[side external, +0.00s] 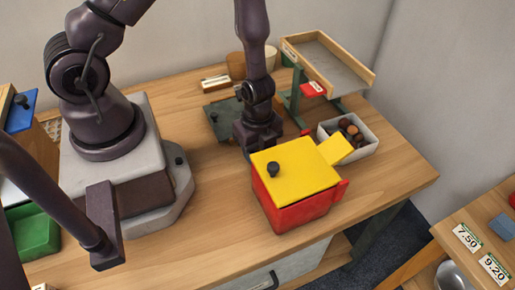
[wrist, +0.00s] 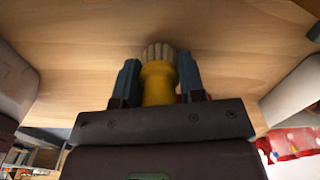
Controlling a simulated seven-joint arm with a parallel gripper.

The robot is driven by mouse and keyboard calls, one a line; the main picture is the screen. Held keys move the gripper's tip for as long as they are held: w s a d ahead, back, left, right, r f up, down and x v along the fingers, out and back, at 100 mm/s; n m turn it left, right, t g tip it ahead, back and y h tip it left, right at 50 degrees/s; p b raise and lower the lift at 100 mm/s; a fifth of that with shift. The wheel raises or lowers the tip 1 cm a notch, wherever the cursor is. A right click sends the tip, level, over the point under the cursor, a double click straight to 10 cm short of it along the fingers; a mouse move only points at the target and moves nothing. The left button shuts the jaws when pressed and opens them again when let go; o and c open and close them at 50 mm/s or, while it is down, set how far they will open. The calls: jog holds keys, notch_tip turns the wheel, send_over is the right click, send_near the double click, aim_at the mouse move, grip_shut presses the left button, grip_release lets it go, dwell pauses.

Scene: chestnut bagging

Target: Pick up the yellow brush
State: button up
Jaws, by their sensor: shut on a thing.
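The yellow brush (wrist: 158,84) shows in the wrist view, with a yellow body and pale bristles at its top end. My gripper (wrist: 160,75) is shut on it, with one blue-grey finger on each side of the yellow body. Wood tabletop shows behind the bristles; I cannot tell whether they touch it. In the side external view my gripper (side external: 262,146) is low over the table, just behind the red box (side external: 292,207) with the yellow lid (side external: 300,170). The brush is hidden there.
A grey tray (side external: 367,148) with brown chestnuts stands right of my gripper. Behind it is a raised wood-edged chute (side external: 325,62). A dark green plate (side external: 222,120) lies to the left. The wooden table (side external: 405,175) is bare at the right front.

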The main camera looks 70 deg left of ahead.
notch_tip(320, 180, up, 28)
jog(key=f, duration=0.1)
jog(key=w+a+r+n, duration=0.1)
jog(key=w+r, duration=0.2)
jog(key=w, duration=0.2)
jog(key=n, duration=0.8)
send_over(309, 52)
notch_tip(309, 52, down, 7)
jog(key=shift+w+a+f, duration=0.1)
jog(key=shift+f, duration=4)
jog(key=shift+d+r, duration=0.2)
jog(key=shift+d, duration=1.2)
jog(key=shift+d+r, duration=0.15)
jog(key=shift+d, duration=1.2)
jog(key=shift+d+r, duration=0.2)
jog(key=shift+d, duration=1.2)
jog(key=shift+a, duration=4.05)
jog(key=shift+a+r, duration=0.1)
jog(key=shift+r, duration=0.1)
notch_tip(309, 52, up, 6)
